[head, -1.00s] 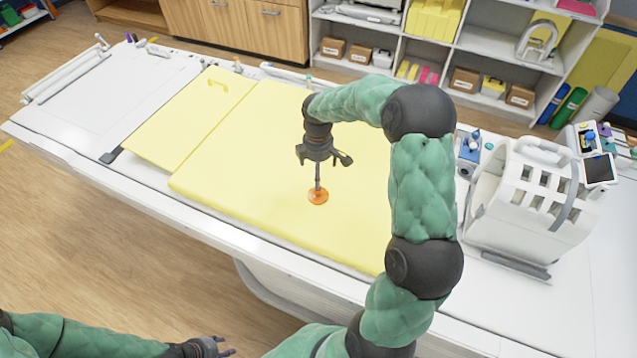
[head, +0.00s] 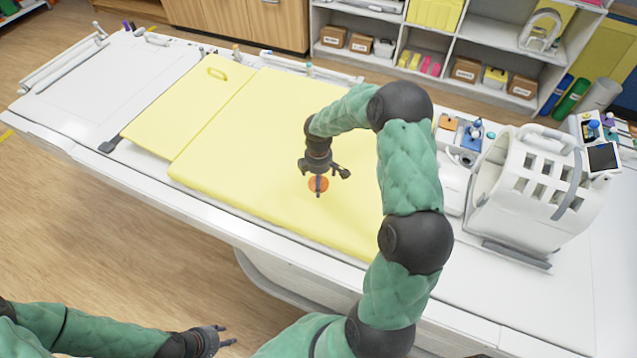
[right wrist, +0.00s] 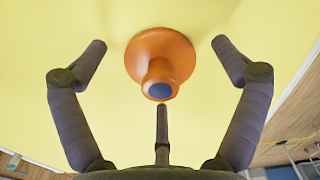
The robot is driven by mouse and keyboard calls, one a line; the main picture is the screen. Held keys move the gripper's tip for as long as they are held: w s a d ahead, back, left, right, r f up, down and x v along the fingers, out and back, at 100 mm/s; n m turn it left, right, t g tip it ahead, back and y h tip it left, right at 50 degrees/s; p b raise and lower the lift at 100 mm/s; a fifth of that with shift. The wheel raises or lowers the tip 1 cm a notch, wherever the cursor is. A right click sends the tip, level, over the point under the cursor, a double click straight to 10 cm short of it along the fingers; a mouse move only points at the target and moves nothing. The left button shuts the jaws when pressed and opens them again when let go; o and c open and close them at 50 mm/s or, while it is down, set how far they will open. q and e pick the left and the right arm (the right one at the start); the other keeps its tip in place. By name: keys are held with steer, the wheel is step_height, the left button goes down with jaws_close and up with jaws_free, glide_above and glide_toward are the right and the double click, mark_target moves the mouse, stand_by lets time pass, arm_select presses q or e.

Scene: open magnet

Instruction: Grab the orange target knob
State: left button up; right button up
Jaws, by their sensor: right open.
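The orange knob (head: 312,182) stands on the yellow mat (head: 230,175), with a flared round base. In the right wrist view the knob (right wrist: 160,55) points toward the camera and shows a dark blue round end. My right gripper (head: 323,180) is just above it in the head view and partly hides it. In the right wrist view its fingers (right wrist: 160,75) are spread wide around the knob, with gaps on both sides, and hold nothing. My left gripper (head: 226,337) is low at the left, off the table's front edge, with fingers apart and empty.
A white arched device (head: 535,185) stands on the table to the right, near small coloured items (head: 470,135). A thinner yellow panel (head: 190,115) with a handle lies left of the mat. Shelves (head: 450,45) stand behind. The mat around the knob is clear.

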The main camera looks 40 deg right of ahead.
steer(key=c, duration=1.3)
steer(key=shift+r, duration=0.1)
